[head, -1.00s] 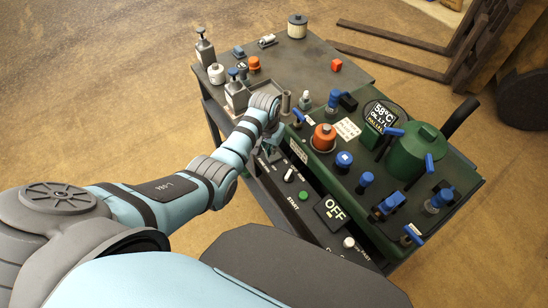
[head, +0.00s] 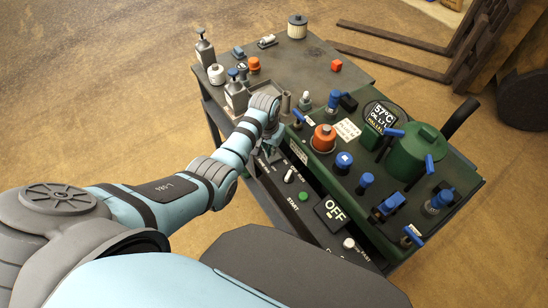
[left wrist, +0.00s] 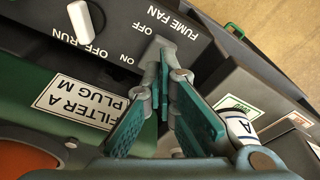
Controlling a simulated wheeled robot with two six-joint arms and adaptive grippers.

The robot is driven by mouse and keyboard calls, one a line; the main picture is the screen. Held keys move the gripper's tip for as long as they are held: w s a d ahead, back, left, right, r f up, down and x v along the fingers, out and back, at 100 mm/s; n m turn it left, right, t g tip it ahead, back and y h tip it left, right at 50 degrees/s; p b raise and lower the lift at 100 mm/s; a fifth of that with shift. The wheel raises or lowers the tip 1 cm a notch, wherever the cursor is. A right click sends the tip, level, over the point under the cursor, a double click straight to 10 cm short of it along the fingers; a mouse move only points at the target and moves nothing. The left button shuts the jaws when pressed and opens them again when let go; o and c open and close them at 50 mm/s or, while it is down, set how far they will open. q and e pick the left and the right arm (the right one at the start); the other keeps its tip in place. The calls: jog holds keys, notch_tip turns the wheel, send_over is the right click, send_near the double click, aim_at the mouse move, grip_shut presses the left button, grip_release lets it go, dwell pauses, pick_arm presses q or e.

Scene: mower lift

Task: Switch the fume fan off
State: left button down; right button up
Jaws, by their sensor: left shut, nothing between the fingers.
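The fume fan switch is on the dark front panel (left wrist: 35,22), under the upside-down "FUME FAN" label (left wrist: 174,24) in the left wrist view, with "OFF" and "ON" marks beside it. My left gripper (left wrist: 167,72) is shut and empty, its fingertips right at the switch area. The fingertips cover most of the switch, so I cannot tell its position or whether they touch it. In the head view my left gripper (head: 271,148) is at the near left end of the green machine's (head: 345,172) front panel. My right gripper is out of view.
A white OFF-RUN knob (left wrist: 80,18) is beside the fan switch. A green START button (head: 303,196) and an OFF display (head: 331,210) are farther along. An orange cap (head: 323,138) and several blue-handled parts sit on top. A grey bench (head: 311,68) with bottles stands behind.

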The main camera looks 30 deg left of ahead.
aim_at(271, 159)
pick_arm(q)
jog(key=shift+f+b, duration=1.05)
jog(key=shift+f, duration=0.4)
dwell(0.5)
notch_tip(271, 159, up, 7)
jog(key=p, duration=0.8)
jog(key=shift+r, duration=0.15)
